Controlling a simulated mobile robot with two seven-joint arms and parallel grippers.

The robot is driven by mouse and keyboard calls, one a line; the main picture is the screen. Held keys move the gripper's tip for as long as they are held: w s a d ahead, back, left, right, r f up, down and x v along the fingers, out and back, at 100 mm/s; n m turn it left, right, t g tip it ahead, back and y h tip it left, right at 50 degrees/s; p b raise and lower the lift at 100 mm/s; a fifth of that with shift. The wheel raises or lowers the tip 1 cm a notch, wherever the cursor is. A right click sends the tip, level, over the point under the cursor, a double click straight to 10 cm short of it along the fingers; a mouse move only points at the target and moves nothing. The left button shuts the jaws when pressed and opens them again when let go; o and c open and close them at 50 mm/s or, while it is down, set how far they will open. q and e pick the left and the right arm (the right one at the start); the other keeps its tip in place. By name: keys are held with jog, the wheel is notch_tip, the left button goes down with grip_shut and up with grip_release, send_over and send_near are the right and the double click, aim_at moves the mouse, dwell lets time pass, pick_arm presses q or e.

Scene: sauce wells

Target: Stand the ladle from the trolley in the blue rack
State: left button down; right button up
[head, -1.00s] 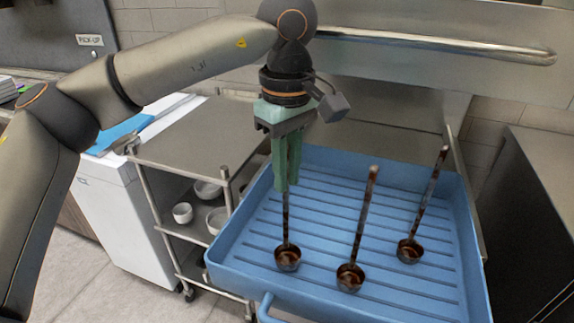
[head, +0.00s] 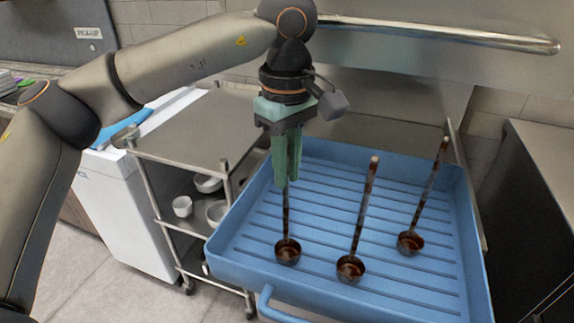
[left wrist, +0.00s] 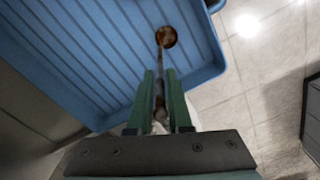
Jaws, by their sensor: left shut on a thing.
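My left gripper (head: 286,178) points straight down over the left part of the blue rack (head: 238,231). Its green fingers are shut on the upper handle of a ladle (head: 287,252), which hangs upright with its brown-stained bowl low, at or just above the ribbed floor; contact is unclear. In the left wrist view, this ladle's bowl (left wrist: 166,37) shows beyond the fingertips (left wrist: 160,85), over the rack (left wrist: 95,50). Two more ladles stand in the rack, tilted: a middle one (head: 351,268) and a right one (head: 410,242). My right gripper is not in view.
A white cabinet (head: 118,205) is farther left. A dark counter (head: 545,190) is at the right. A steel rail (head: 440,38) runs behind.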

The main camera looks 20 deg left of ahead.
pick_arm(q)
jog(key=shift+c, duration=1)
grip_release()
notch_tip(320, 180, up, 4)
jog(key=p, duration=0.3)
jog(key=shift+f, duration=0.1)
jog(key=shift+r+p, duration=0.4)
jog(key=shift+p, duration=0.2)
notch_tip(320, 180, up, 2)
jog(key=shift+r+p, duration=0.1)
jog(key=shift+p, duration=0.85)
jog(key=shift+r, duration=0.1)
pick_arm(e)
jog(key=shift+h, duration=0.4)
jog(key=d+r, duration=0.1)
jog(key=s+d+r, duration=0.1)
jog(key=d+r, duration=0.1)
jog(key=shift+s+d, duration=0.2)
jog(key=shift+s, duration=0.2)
